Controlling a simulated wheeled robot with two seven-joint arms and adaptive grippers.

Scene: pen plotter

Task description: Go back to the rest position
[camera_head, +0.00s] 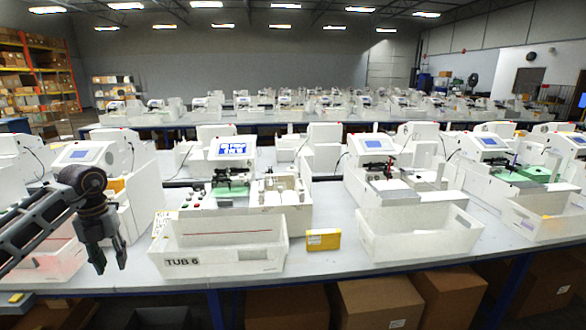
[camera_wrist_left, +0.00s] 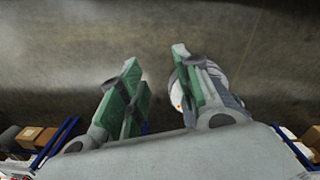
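My left gripper (camera_head: 111,266) hangs at the left of the head view, fingers pointing down, in front of the table edge area and left of the tub marked TUB 6 (camera_head: 215,264). In the left wrist view its two green-padded fingers (camera_wrist_left: 154,66) stand apart with nothing between them, over bare grey floor. My right gripper is in neither view.
A long table (camera_head: 345,265) carries white plotter machines (camera_head: 372,155) and white tubs, including an empty-looking one (camera_head: 420,250). A yellow box (camera_head: 323,240) lies between two tubs. Cardboard boxes (camera_head: 380,302) stand below the table. A reddish-tinted tub is partly behind my left arm.

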